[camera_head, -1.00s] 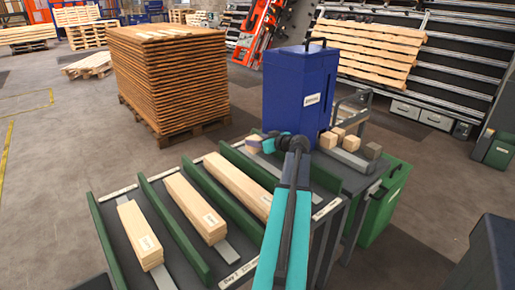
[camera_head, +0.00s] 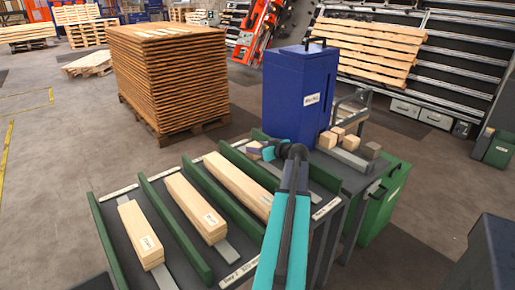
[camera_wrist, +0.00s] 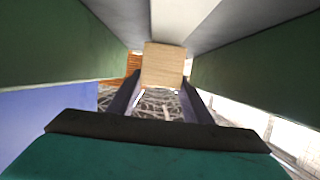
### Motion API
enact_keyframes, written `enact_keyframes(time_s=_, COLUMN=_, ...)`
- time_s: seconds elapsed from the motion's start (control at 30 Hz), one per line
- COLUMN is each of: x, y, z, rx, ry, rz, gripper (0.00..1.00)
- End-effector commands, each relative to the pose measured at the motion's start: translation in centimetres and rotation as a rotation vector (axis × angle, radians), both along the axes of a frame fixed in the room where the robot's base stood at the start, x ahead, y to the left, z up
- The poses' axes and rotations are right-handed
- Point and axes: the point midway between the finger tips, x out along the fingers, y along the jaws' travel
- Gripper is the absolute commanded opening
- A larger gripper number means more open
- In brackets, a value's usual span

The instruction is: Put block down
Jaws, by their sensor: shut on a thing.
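My gripper (camera_head: 262,149) is at the far end of the sloped rack, close to the blue bin's left side. It is shut on a small pale wooden block (camera_head: 254,149). In the wrist view the block (camera_wrist: 162,66) sits between the two jaws, with green dividers on both sides. The jaws hide part of the block in the head view. I cannot tell whether its underside touches the rack.
The rack's green dividers (camera_head: 176,233) separate lanes with long timbers (camera_head: 196,208). A tall blue bin (camera_head: 298,95) stands beyond. Several small blocks (camera_head: 351,142) lie right of it. A green bin (camera_head: 385,204) stands at right.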

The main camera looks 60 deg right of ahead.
Motion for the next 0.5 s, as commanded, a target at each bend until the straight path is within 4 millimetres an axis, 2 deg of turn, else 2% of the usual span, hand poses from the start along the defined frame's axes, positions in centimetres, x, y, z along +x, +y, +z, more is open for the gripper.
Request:
enact_keyframes(time_s=0.3, x=0.01, y=0.0, z=-0.35, rx=0.0, ry=-0.001, rz=0.0, gripper=0.21)
enact_keyframes(time_s=0.33, x=0.0, y=0.01, z=-0.27, rx=0.0, ry=0.0, rz=0.0, gripper=0.5)
enact_keyframes(time_s=0.4, x=0.0, y=0.0, z=-0.24, rx=0.0, ry=0.0, rz=0.0, gripper=0.62)
enact_keyframes(time_s=0.5, x=0.0, y=0.01, z=-0.24, rx=0.0, ry=0.0, rz=0.0, gripper=0.64)
